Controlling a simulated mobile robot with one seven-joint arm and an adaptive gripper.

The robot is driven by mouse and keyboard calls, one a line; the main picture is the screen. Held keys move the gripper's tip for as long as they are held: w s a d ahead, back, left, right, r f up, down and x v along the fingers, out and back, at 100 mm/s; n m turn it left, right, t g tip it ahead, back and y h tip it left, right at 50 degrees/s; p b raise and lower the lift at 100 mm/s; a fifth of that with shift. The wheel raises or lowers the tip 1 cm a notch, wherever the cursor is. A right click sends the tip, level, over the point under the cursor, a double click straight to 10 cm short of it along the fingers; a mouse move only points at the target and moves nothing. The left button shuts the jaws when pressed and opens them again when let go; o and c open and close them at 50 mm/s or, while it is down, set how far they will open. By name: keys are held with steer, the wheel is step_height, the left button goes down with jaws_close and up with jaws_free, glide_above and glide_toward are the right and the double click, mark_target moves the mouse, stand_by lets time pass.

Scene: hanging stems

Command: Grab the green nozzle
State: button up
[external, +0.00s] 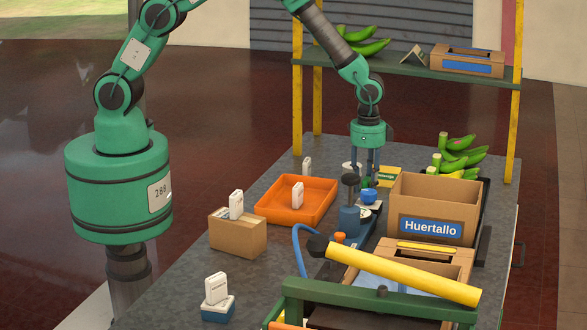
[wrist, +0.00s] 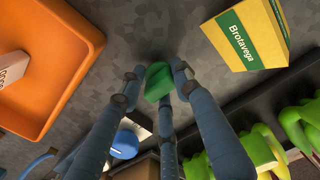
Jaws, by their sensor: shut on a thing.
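The green nozzle (wrist: 158,82) is a small rounded green piece in the middle of the wrist view, between the fingertips of my gripper (wrist: 156,86). The fingers are closed around it, and they hide part of its sides. In the external view my gripper (external: 368,176) points straight down over the grey table, between the orange tray and the Huertallo box. The nozzle is small and mostly hidden there. I cannot tell whether it touches the table.
A yellow Brotavega box (wrist: 250,35) stands close on the right. An orange tray (wrist: 60,50) lies on the left. A blue round piece (external: 369,195) and the tall Huertallo carton (external: 408,191) are nearby. Green bananas (external: 462,155) lie behind the carton.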

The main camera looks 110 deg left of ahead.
mark_target(363, 178)
steer(key=shift+r+p, duration=0.65)
steer(key=shift+r, duration=4.35)
